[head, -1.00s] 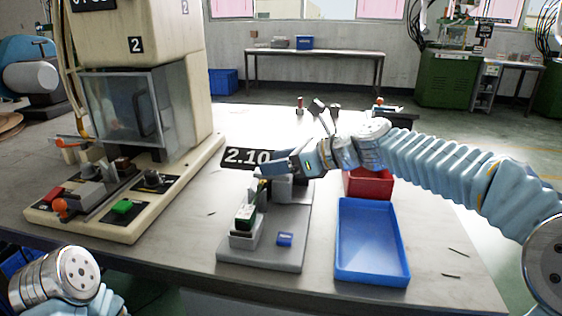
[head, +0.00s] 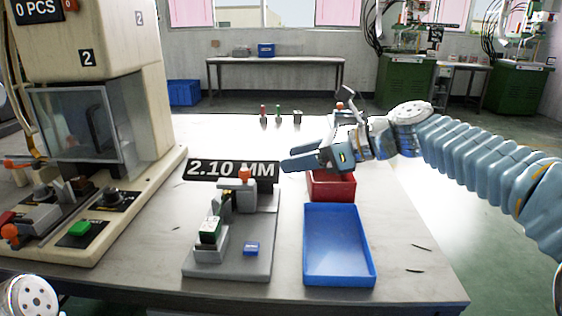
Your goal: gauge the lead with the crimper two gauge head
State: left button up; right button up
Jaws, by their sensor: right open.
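The gauge head (head: 262,262) is a grey base on the table, with an orange-topped upright post, a small green-and-white block and a blue button. A black sign (head: 231,170) behind it reads 2.10 MM. My right gripper (head: 298,160) is open to the right of the post, above and behind the base, clear of it and with nothing seen in its fingers. I cannot make out the lead for certain; a small dark and yellowish detail shows beside the post. My left gripper is out of view; only part of my left arm shows at bottom left.
A large cream machine (head: 150,95) marked 2 stands at left with a green button (head: 80,228). An empty blue tray (head: 372,262) lies right of the gauge, with a red bin (head: 345,187) behind it. Several small coloured items stand at the table's back.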

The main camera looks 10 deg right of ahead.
aim_at(237, 189)
jog(key=k+j, duration=0.25)
jog(key=k, duration=0.2)
jog(key=k+j, duration=0.25)
jog(key=k, duration=0.25)
jog(key=k+j, duration=0.25)
jog(key=k, duration=0.2)
